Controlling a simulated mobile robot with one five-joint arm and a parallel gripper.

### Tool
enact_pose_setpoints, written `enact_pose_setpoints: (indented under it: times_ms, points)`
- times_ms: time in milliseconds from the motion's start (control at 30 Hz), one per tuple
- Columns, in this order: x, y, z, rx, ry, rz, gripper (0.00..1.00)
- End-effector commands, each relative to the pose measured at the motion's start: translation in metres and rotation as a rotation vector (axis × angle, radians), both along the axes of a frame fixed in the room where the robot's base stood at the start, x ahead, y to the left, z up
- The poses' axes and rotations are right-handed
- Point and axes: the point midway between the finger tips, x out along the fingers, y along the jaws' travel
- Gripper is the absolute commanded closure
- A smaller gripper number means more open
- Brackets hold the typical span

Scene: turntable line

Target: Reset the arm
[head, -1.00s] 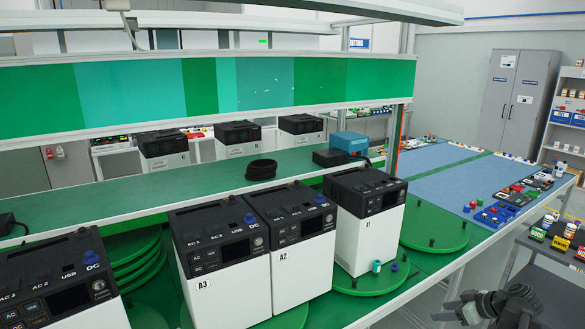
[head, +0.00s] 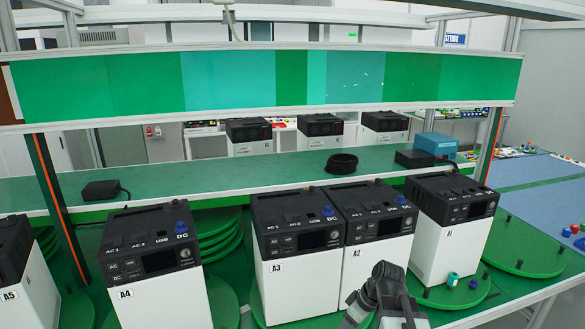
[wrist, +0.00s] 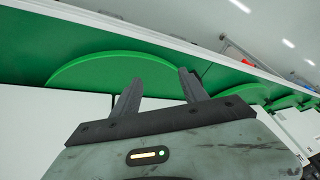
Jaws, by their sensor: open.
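My arm shows at the bottom of the head view, in front of the box labelled A2 (head: 371,257); its fingertips cannot be made out there. In the wrist view my gripper (wrist: 158,88) has its two dark fingers spread apart with nothing between them. Beyond the fingers lies a green round turntable plate (wrist: 85,72) on the green bench.
White boxes with black tops stand along the bench: A5 (head: 20,290), A4 (head: 160,295), A3 (head: 285,285) and one at the right (head: 440,240). A shelf (head: 230,178) runs behind.

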Motion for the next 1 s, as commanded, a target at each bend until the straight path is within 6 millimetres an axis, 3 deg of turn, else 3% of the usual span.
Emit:
enact_pose_setpoints:
  times_ms: [33,133,400,500,1000]
  points:
    - [-0.010,0.021,-0.004,-0.036,0.039,-0.016,0.49]
    - [-0.029,0.041,-0.012,-0.127,0.122,-0.130,0.49]
    - [-0.052,0.000,-0.018,-0.292,0.244,-0.628,0.49]
    - [-0.053,-0.005,-0.018,-0.299,0.267,-0.752,0.49]
    - [-0.053,-0.005,-0.018,-0.287,0.279,-0.815,0.49]
